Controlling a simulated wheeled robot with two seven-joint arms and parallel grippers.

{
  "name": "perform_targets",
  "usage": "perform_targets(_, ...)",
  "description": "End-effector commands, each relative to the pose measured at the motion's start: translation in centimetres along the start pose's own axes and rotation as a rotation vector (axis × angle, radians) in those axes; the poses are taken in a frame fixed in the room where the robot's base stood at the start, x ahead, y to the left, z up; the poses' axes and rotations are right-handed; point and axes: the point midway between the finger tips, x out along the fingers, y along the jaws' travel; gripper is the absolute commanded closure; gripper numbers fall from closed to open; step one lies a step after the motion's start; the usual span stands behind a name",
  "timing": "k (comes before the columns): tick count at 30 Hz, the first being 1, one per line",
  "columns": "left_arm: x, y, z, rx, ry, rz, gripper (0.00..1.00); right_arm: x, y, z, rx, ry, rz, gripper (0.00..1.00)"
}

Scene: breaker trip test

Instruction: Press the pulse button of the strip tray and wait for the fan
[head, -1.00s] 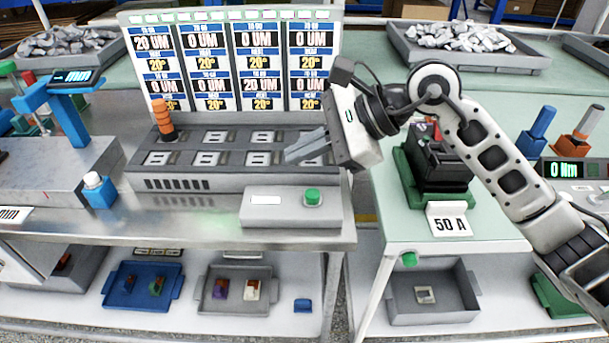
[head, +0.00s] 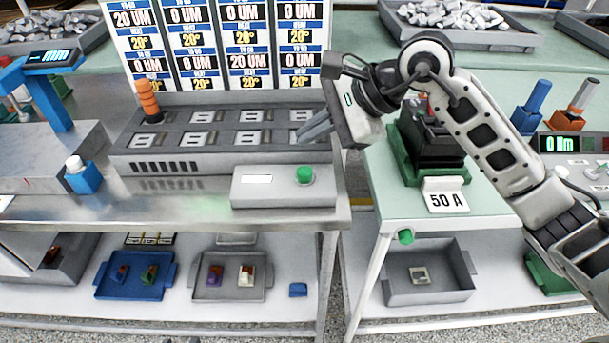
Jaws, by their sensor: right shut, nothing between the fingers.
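The strip tray (head: 150,169) is a long grey unit on the metal bench, with several square slots on top and a vented front. A brown-orange cylindrical piece (head: 148,98) stands at its back left. The grey control box (head: 262,196) in front carries a green button (head: 305,175) and a white label. My right gripper (head: 303,134) is shut and empty. It hangs above the right end of the tray, behind and above the green button, apart from it. My left gripper is not in view. No fan can be made out.
A display board (head: 228,45) with several panels stands behind the tray. A black breaker on a green base (head: 410,160) with a "50 A" sign (head: 445,196) is on the right bench. Shelf trays are below.

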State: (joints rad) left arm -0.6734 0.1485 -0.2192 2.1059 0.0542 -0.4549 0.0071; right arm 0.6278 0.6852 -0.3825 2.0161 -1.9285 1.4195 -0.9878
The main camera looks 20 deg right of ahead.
Motion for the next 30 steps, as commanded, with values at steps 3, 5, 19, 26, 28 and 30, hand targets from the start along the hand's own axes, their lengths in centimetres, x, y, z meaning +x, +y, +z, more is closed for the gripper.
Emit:
perform_targets(3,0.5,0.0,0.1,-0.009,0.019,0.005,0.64,1.5,1.1,-1.0,0.003,-0.002,0.001,1.00)
perform_targets(5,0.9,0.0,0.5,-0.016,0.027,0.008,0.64,2.1,1.5,-1.5,0.000,0.000,-0.001,1.00)
perform_targets(19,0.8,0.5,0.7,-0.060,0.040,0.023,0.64,3.1,2.2,-2.2,0.000,0.000,0.000,1.00)
perform_targets(26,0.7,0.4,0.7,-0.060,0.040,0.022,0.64,3.1,2.2,-2.2,0.000,0.000,0.000,1.00)
perform_targets(28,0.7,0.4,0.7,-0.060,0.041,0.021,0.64,3.1,2.2,-2.2,0.000,0.000,0.000,1.00)
perform_targets(30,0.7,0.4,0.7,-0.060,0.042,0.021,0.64,3.1,2.2,-2.2,0.000,0.000,0.000,1.00)
